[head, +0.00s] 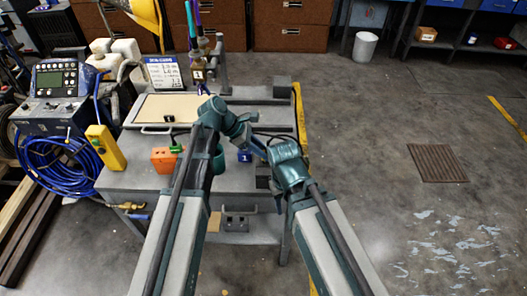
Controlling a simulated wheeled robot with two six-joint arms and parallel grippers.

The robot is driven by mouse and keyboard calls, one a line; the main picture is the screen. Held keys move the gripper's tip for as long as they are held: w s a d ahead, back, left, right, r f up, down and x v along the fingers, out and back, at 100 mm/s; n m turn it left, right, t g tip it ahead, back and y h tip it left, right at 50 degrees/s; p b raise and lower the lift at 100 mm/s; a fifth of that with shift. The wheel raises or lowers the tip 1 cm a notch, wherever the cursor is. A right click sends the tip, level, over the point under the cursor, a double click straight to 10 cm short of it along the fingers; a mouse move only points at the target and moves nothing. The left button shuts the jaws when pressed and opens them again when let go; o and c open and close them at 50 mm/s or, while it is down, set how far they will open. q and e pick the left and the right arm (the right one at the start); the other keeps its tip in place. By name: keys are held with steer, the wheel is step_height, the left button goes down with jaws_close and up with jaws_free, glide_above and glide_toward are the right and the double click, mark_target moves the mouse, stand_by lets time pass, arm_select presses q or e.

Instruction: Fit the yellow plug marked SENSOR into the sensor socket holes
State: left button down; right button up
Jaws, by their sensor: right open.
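I cannot make out a plug marked SENSOR. A yellow box-shaped unit (106,147) stands at the left of the grey bench, its marking unreadable. A grey block with dark holes (235,222) shows low at the bench front, between my arms; I cannot tell whether it is the sensor socket. My right gripper (257,147) is open above the right part of the bench, near a blue block marked 1 (244,156). My left arm bends over the bench middle. Its gripper (243,132) is small and partly hidden, so its jaws cannot be read.
An orange box (164,160) and a cream tray (158,108) with a small dark piece sit on the bench (128,181). A control unit (58,91) and coiled blue hose (55,160) lie left. A white bin (365,46) stands behind.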

arm_select(q)
steer(key=shift+f+b, duration=0.95)
stand_by(0.6)
steer(key=shift+c, duration=1.4)
jaws_free()
steer(key=shift+r, duration=0.1)
steer(key=p+v, duration=0.5)
steer(key=v, duration=0.2)
